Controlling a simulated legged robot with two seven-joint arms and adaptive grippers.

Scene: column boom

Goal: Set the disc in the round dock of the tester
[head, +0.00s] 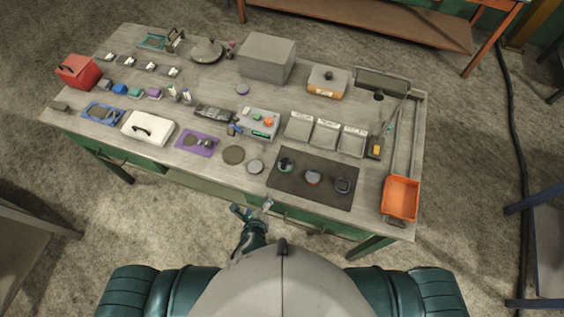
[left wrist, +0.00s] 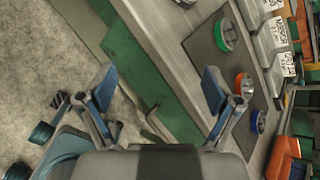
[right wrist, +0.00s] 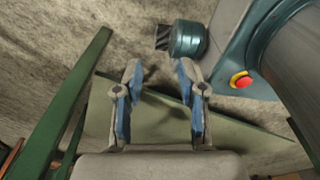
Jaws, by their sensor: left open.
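I cannot tell for sure which round piece is the disc. Three round pieces with coloured rims lie on the dark mat (head: 325,194): a green one (head: 286,165), an orange-red one (head: 312,177) and a blue one (head: 343,186). A grey box with green and orange parts (head: 258,122) stands behind the mat and may be the tester; its dock is too small to make out. My left gripper (head: 252,208) is open and empty at the table's front edge, nearer me than the mat. My right gripper (right wrist: 155,100) is open and empty below table level, over the floor.
Flat round pieces (head: 233,155) and (head: 255,166) lie left of the mat. Three labelled trays (head: 326,133) stand behind it, and an orange bin (head: 400,198) stands at right.

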